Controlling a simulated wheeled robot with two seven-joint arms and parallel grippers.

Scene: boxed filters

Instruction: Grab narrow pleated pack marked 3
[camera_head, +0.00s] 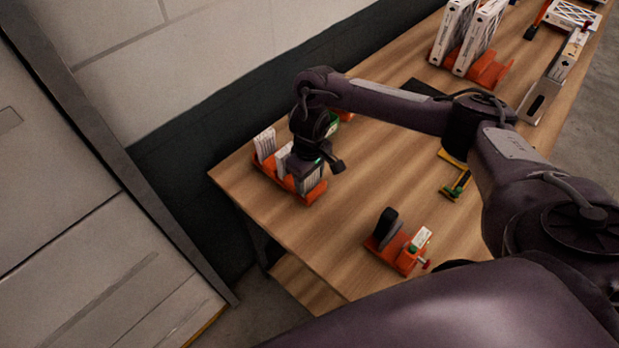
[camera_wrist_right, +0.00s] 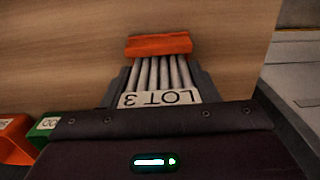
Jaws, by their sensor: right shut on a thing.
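The narrow pleated pack (camera_wrist_right: 160,80) has pale pleats and a white label reading "LOT 3" in the right wrist view. My right gripper (camera_wrist_right: 156,88) is shut on it, with one finger along each side. In the head view my right gripper (camera_head: 306,168) points down at the near-right end of an orange rack (camera_head: 270,172) at the table's left edge. The held pack is mostly hidden there by the gripper. Other white packs (camera_head: 265,144) stand upright in the same rack. An orange rack end (camera_wrist_right: 158,45) shows just beyond the pack. My left gripper is not in view.
An orange fixture (camera_head: 397,250) with a black upright part stands at the table's front. A yellow-framed item (camera_head: 455,180) lies under my right arm. Tall white boxed filters (camera_head: 470,38) stand in an orange rack at the back. Bare wood (camera_head: 345,210) lies between the rack and fixture.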

